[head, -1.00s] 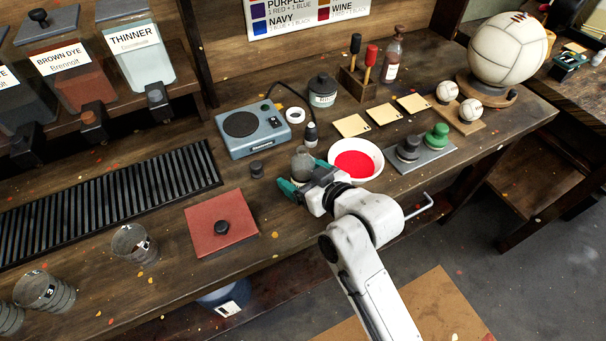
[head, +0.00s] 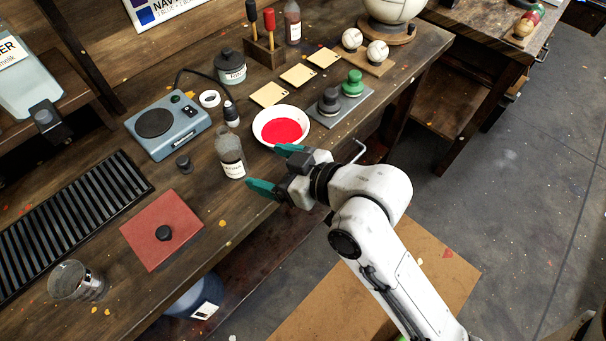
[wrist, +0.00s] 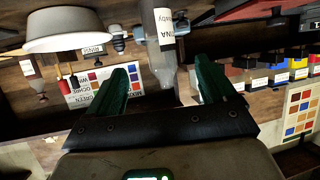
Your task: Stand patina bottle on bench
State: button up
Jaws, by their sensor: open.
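The patina bottle (head: 232,165), grey glass with a white label, stands upright on the bench (head: 205,205), left of the white bowl. My gripper (head: 269,170) is open and empty, with its two teal fingers on either side of a gap that faces the bottle. In the head view the bottle is just beyond the fingertips, apart from them. In the wrist view, which is upside down, the bottle (wrist: 163,50) shows ahead, in line with the gap between the fingers (wrist: 165,82).
The white bowl of red dye (head: 281,126) is close behind my gripper. A small dark cap (head: 184,164), a hot plate (head: 168,125), a dropper bottle (head: 231,114) and a red leather sheet (head: 161,228) lie around the bottle. Bare bench is in front of it.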

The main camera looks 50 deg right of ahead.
jog(key=s+d+f+m+g+h, duration=0.1)
jog(key=s+d+f+g, duration=0.2)
jog(key=s+f+g, duration=0.3)
jog(key=s+d+f+m+g+h, duration=0.1)
jog(key=s+d+f+g, duration=0.1)
jog(key=s+f+g, duration=0.4)
jog(key=s+f, duration=0.5)
jog(key=s, duration=0.2)
jog(key=shift+d+m+h, duration=0.3)
jog(key=shift+d+h, duration=0.1)
